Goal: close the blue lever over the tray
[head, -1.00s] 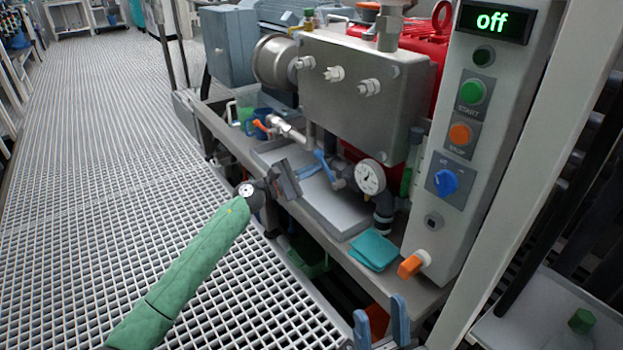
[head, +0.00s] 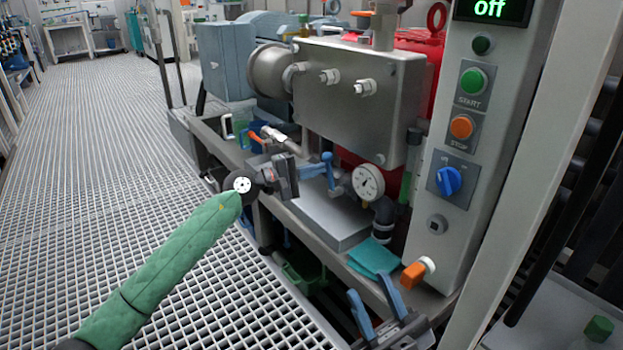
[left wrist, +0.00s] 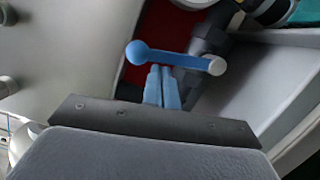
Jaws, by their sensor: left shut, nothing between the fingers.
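The blue lever (head: 329,174) stands on a dark valve beside a round gauge, above the grey tray (head: 330,240). In the left wrist view the lever (left wrist: 178,59) lies crosswise, its ball end to the left. My left gripper (head: 322,168) is shut and empty, its blue fingers at the lever. In the left wrist view the fingertips (left wrist: 163,70) overlap the lever's near edge; I cannot tell whether they touch it. My right gripper (head: 368,284) is low at the front with its blue fingers apart, and it is empty.
The gauge (head: 368,182) is right of the lever. A steel box (head: 345,95) stands above it. An orange-handled valve (head: 262,133) is behind my left gripper. The tray is clear.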

